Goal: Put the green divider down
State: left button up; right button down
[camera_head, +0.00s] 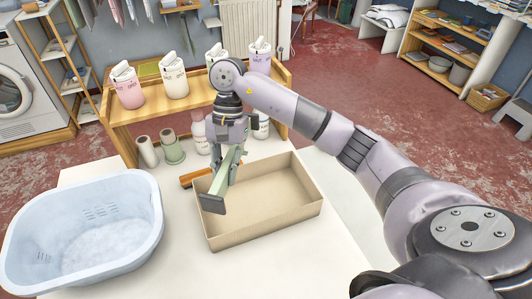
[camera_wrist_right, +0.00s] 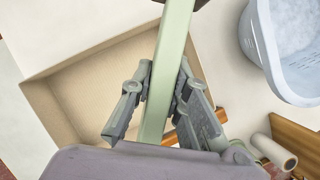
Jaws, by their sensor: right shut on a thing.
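The green divider (camera_head: 228,166) is a long pale green bar with a dark grey end piece at its near lower end. My right gripper (camera_head: 224,172) is shut on it and holds it tilted over the left side of the beige open box (camera_head: 291,213). In the right wrist view the green divider (camera_wrist_right: 170,70) runs between the two fingers of my right gripper (camera_wrist_right: 166,95), with the box (camera_wrist_right: 50,115) beneath. The box looks empty. The gripper and divider hide part of its left wall. My left gripper is not in view.
A pale blue tub (camera_head: 140,215) stands left of the box on the white table (camera_head: 190,255). An orange-brown bar (camera_head: 197,178) lies behind the box. Rolls (camera_head: 147,152) and bottles stand under a wooden shelf (camera_head: 135,116) at the back.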

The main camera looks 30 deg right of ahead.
aim_at(256, 192)
jog(key=w+d+f+m, duration=0.1)
jog(key=m, duration=0.1)
jog(key=w+d+f+m+t, duration=0.1)
jog(key=d+m, duration=0.1)
jog(key=w+d+f+m+y+p, duration=0.1)
jog(key=d, duration=0.1)
jog(key=shift+w+d+f+m+t, duration=0.1)
jog(key=shift+w+f+m+t, duration=0.1)
jog(key=shift+f+m+t, duration=0.2)
pick_arm(q)
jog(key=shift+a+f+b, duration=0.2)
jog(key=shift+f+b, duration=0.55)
jog(key=shift+b, duration=0.75)
pick_arm(e)
jog(key=shift+w+d+f+m+t, duration=0.1)
jog(key=shift+d+f+m+t, duration=0.3)
jog(key=shift+d+f+m, duration=1.1)
jog(key=shift+w+d+f+m+t, duration=0.1)
jog(key=shift+d+f+m+t, duration=0.45)
jog(key=shift+f, duration=2)
jog(key=shift+w+d+f+m+t, duration=0.2)
jog(key=shift+d+f+m, duration=0.45)
jog(key=shift+d+f, duration=1)
jog(key=shift+s+a+f, duration=0.15)
jog(key=shift+a+f, duration=0.2)
